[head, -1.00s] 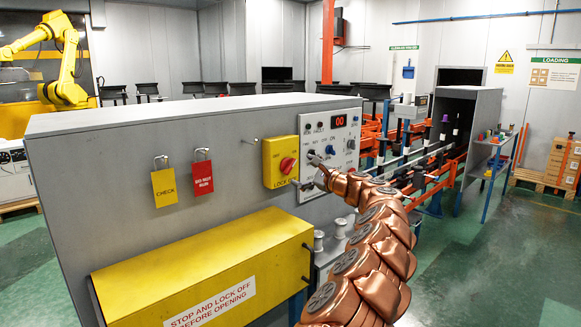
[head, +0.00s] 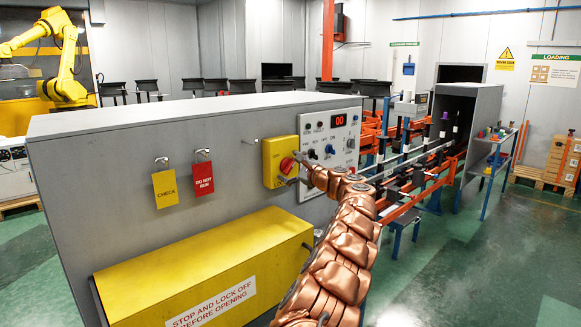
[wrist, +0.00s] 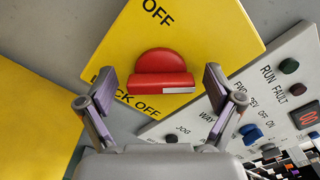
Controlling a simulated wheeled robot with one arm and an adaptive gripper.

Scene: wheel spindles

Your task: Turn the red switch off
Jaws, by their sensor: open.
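The red switch (head: 287,165) is a round rotary knob on a yellow plate (head: 271,178) fixed to the grey cabinet. In the wrist view the red switch (wrist: 160,75) sits ahead of my gripper (wrist: 164,100), between its two spread fingers. The word OFF shows above it on the yellow plate (wrist: 205,50), and LOCK OFF, partly covered by a finger, below. My gripper (head: 293,173) is open, close in front of the knob in the head view. I cannot tell whether a finger touches it.
A control panel (head: 330,150) with small knobs and a red display is just right of the yellow plate. Two hanging tags, CHECK (head: 165,189) and DO NOT RUN (head: 203,179), are to the left. A yellow box (head: 215,255) juts out below.

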